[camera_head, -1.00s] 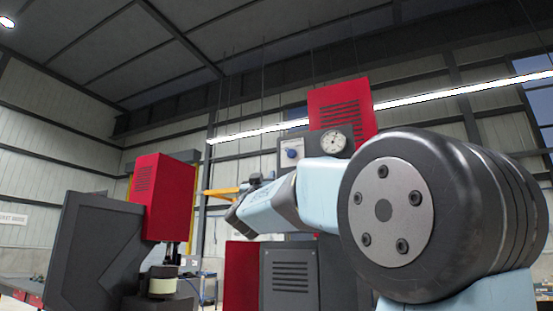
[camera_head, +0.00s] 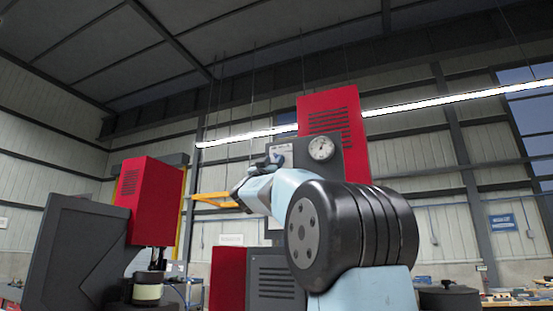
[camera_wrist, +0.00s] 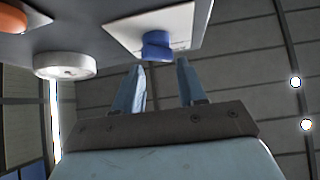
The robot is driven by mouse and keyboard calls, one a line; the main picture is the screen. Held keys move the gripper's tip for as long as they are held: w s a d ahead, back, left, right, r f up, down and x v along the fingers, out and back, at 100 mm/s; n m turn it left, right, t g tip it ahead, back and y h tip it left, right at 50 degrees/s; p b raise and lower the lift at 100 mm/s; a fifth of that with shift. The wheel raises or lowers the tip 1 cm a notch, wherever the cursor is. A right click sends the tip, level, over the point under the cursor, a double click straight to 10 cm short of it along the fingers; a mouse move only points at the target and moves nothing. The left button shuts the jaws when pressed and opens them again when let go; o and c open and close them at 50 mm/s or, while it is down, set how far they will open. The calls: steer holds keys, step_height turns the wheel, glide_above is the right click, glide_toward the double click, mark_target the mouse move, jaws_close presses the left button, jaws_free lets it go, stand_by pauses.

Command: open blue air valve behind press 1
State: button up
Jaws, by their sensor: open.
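The blue valve knob (camera_wrist: 157,46) sits on a white plate (camera_wrist: 126,31) in the wrist view. The plate is on the dark upper panel of a red and grey press (camera_head: 329,118). My gripper (camera_wrist: 160,62) is open and empty, its two fingers pointing at the panel. The knob appears between the fingertips in the picture, close to them; I cannot tell whether they touch it. In the head view my arm reaches up to the panel, and my gripper and wrist partly cover the plate and knob.
A round gauge (camera_head: 321,148) is beside the valve, and also shows in the wrist view (camera_wrist: 65,66). A reddish round part (camera_wrist: 12,18) is at that view's corner. A yellow bar (camera_head: 214,199) is left of my wrist. Another red and grey machine (camera_head: 150,200) stands at left.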

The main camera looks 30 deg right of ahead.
mark_target(276, 157)
steer(key=shift+x, duration=1.6)
steer(key=shift+r, duration=0.15)
